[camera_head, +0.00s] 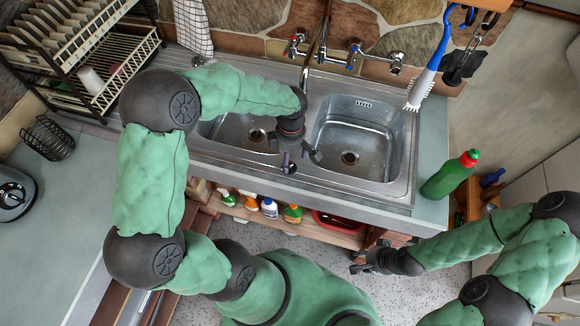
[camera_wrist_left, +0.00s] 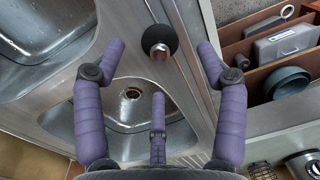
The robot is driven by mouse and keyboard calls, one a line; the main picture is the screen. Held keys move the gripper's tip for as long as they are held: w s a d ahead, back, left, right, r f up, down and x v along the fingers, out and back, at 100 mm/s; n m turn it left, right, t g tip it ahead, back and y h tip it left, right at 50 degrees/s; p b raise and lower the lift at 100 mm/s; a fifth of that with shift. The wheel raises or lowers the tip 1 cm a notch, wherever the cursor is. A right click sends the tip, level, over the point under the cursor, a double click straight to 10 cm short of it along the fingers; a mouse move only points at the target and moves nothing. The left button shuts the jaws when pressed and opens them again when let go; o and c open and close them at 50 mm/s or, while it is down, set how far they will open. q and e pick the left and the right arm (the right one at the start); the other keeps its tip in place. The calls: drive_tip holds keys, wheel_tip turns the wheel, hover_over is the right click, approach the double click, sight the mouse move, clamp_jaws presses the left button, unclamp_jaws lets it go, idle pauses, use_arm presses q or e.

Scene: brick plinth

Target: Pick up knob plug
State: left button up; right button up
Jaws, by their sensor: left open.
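The knob plug (camera_wrist_left: 160,42), a round black piece with a shiny metal centre, is on the sink's metal rim in the left wrist view. In the head view it seems to be the dark piece (camera_head: 290,168) at the sink's front edge, partly hidden by a finger. My left gripper (camera_head: 293,157) is open and empty above that rim. In the left wrist view its purple fingers (camera_wrist_left: 160,64) are spread, with the plug ahead between the two outer tips, apparently not touched. My right gripper (camera_head: 368,262) is low in front of the counter; its fingers are too dark and small to read.
The double sink (camera_head: 362,190) has two basins with taps behind. A green bottle (camera_head: 449,175) stands on the counter at the right. A dish rack (camera_head: 95,55) is at the left. Several cleaning bottles (camera_head: 269,207) stand on the shelf below. A brush (camera_head: 425,85) hangs at the right.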

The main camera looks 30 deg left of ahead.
sight(290, 163)
use_arm(q)
wheel_tip(290, 163, down, 4)
drive_tip(key=shift+s+f+b, duration=0.1)
drive_tip(key=shift+f+b, duration=0.05)
drive_tip(key=shift+b, duration=0.15)
drive_tip(key=c, duration=1.2)
